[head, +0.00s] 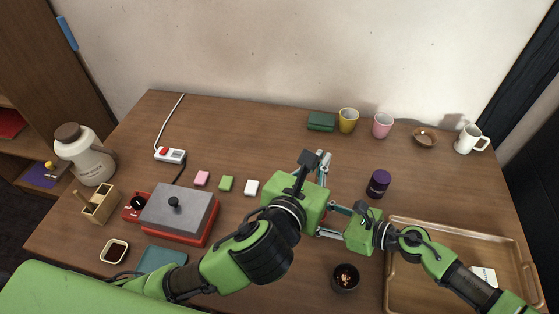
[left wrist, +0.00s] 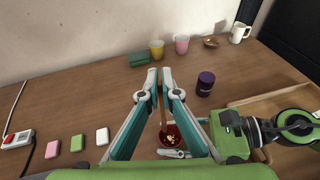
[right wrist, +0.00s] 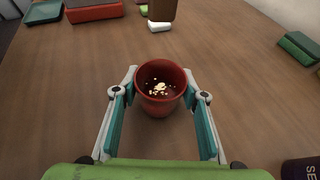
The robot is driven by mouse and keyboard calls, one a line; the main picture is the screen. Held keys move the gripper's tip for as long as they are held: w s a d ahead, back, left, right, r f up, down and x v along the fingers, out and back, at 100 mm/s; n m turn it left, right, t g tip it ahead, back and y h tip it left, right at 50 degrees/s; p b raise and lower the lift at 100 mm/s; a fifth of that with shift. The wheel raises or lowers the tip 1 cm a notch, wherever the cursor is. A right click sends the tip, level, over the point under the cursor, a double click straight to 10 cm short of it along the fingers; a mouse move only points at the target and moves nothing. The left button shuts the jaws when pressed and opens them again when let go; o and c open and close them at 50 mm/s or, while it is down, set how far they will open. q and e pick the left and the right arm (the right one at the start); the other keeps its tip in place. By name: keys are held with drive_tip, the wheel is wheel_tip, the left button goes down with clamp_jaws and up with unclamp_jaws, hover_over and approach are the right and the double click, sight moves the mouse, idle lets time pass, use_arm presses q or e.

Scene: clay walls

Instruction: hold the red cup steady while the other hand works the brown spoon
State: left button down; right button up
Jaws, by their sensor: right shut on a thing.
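The red cup (right wrist: 160,95) stands upright on the table between the fingers of my right gripper (right wrist: 160,98), which is shut on it. Pale bits lie inside the cup. In the left wrist view the cup (left wrist: 171,136) shows below my left gripper (left wrist: 160,72). The left fingers are close together on the brown spoon (left wrist: 162,112), which points down toward the cup. The brown spoon's end (right wrist: 162,10) also appears at the top of the right wrist view, seemingly clear of the cup. In the head view my left gripper (head: 322,167) and arm hide the cup and spoon; my right gripper (head: 325,222) comes from the right.
A purple jar (head: 379,184) and a brass tray (head: 440,283) lie near my right arm. A dark bowl (head: 346,278) is at the front. A grey-and-red device (head: 178,215) stands left. Cups and a green box (head: 321,121) line the back.

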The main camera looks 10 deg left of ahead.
use_arm(q)
wheel_tip(320, 180, down, 11)
drive_tip(key=d, duration=0.1)
drive_tip(key=shift+h, duration=0.3)
idle(0.9)
idle(0.4)
drive_tip(key=shift+d, duration=0.1)
idle(1.5)
